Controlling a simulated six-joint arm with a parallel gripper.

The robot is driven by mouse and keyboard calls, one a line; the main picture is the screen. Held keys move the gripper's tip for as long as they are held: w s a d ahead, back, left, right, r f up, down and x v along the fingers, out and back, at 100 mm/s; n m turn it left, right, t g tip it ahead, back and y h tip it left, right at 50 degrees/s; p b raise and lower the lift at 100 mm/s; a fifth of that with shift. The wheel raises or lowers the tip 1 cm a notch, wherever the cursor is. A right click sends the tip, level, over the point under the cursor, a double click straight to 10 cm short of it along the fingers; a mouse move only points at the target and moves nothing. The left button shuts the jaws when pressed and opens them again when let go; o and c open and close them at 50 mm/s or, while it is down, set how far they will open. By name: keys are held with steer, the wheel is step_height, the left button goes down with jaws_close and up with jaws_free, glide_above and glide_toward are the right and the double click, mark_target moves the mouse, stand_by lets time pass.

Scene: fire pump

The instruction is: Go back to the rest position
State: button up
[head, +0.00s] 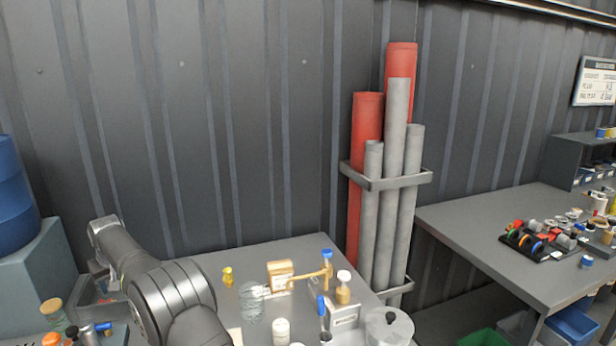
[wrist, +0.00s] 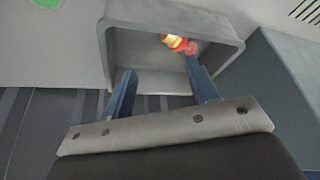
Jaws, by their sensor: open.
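My gripper (wrist: 160,74) is open, with its two blue fingers apart and nothing between them. In the wrist view the fingers point at the mouth of a grey open box (wrist: 115,50). A small red and yellow part (wrist: 181,43) lies inside the box, beyond the fingertips and nearer the right one. I cannot tell whether a finger touches it. In the head view my arm reaches to the left of the workbench (head: 300,250), and my gripper cannot be made out there.
The workbench holds a glass jar (head: 251,302), a brass fitting (head: 310,279), a white container (head: 281,331) and bottles. Grey and red pipes (head: 391,170) stand in a rack behind it. A blue drum (head: 12,205) is at far left. A side table (head: 490,235) is at right.

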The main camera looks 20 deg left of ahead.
steer(key=w+d+r, duration=0.7)
steer(key=d+r, duration=0.2)
steer(key=r, duration=0.2)
steer(key=w+d+f+m, duration=0.1)
steer(key=w+d+f, duration=0.25)
steer(key=w, duration=0.55)
steer(key=w+d+f, duration=0.2)
steer(key=w+f, duration=0.2)
steer(key=w, duration=0.4)
steer(key=s+a+f, duration=0.3)
steer(key=a+f, duration=0.1)
steer(key=a, duration=0.2)
steer(key=shift+a+f+t, duration=0.15)
steer(key=shift+a+t, duration=0.1)
steer(key=shift+t, duration=0.05)
steer(key=shift+s, duration=0.1)
